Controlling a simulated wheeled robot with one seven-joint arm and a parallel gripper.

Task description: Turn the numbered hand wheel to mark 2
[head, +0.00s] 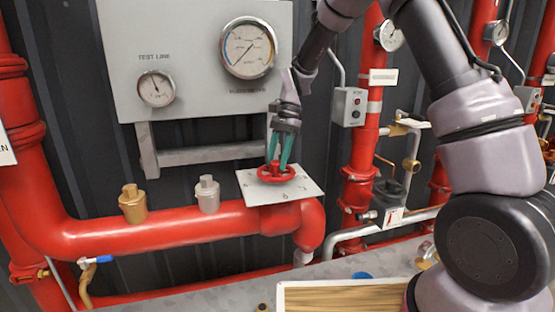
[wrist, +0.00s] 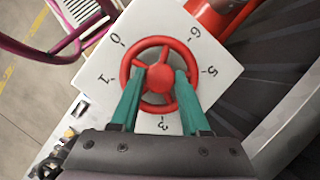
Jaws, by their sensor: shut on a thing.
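The red hand wheel (head: 276,173) sits on a white numbered plate (head: 305,187) above the red pipe. In the wrist view the wheel (wrist: 164,44) has a round hub and spokes. The plate (wrist: 92,62) shows 0, 1, 3, 5 and 6 around the wheel; marks 2 and 4 are hidden behind my fingers. My gripper (wrist: 160,77) reaches down over the wheel, its teal fingers on either side of the hub, shut on the wheel. In the head view my gripper (head: 278,162) points down at it. I cannot tell which mark the wheel indicates.
A grey panel with two gauges (head: 248,47) stands behind the wheel. A brass fitting (head: 132,204) and a grey fitting (head: 207,195) rise from the pipe to the left. Vertical red pipes (head: 357,188) and a grey switch box (head: 348,107) stand to the right.

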